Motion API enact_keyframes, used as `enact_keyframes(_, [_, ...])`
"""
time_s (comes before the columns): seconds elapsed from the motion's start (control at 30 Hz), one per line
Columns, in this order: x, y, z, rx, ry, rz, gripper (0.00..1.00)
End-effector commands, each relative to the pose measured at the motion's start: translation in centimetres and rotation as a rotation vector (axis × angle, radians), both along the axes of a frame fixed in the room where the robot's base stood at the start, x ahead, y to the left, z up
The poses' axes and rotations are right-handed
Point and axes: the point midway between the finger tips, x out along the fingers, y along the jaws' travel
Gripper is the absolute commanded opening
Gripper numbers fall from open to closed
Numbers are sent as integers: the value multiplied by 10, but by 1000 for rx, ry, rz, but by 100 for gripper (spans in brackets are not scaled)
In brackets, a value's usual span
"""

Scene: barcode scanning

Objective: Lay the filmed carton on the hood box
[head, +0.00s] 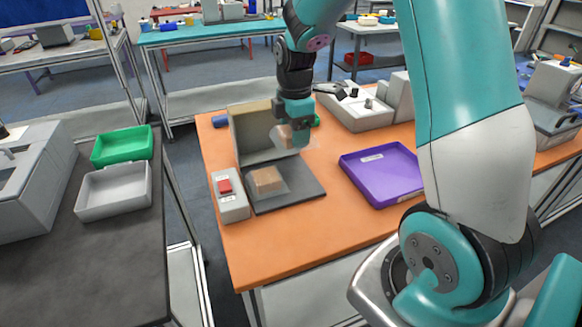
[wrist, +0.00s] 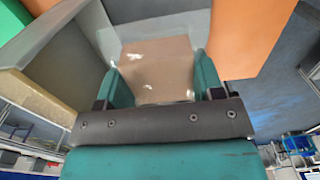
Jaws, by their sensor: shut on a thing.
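My gripper (head: 293,132) is shut on a small brown carton (head: 285,135) with clear film around it, held above the table beside the upright panel. In the wrist view the carton (wrist: 160,68) sits between the two teal fingers, with shiny film on its face. The hood box appears to be the grey unit with an upright tan-grey panel (head: 252,130) and a flat dark base (head: 298,190). A second brown block (head: 267,180), with a translucent patch around it, rests on that base. The panel's grey edge (wrist: 60,32) is close on the left in the wrist view.
A control box with a red button (head: 225,186) stands left of the dark base. A purple tray (head: 380,172) lies to the right on the orange table (head: 290,240). A grey machine (head: 355,108) stands behind. The table front is clear.

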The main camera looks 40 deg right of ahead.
Motion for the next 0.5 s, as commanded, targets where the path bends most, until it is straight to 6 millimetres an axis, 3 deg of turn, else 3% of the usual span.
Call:
enact_keyframes(0.1, [-1, 1, -33, 1, 7, 1, 35])
enact_keyframes(0.2, [0, 2, -54, 1, 4, 2, 35])
enact_keyframes(0.5, [0, 3, -88, 1, 3, 3, 35])
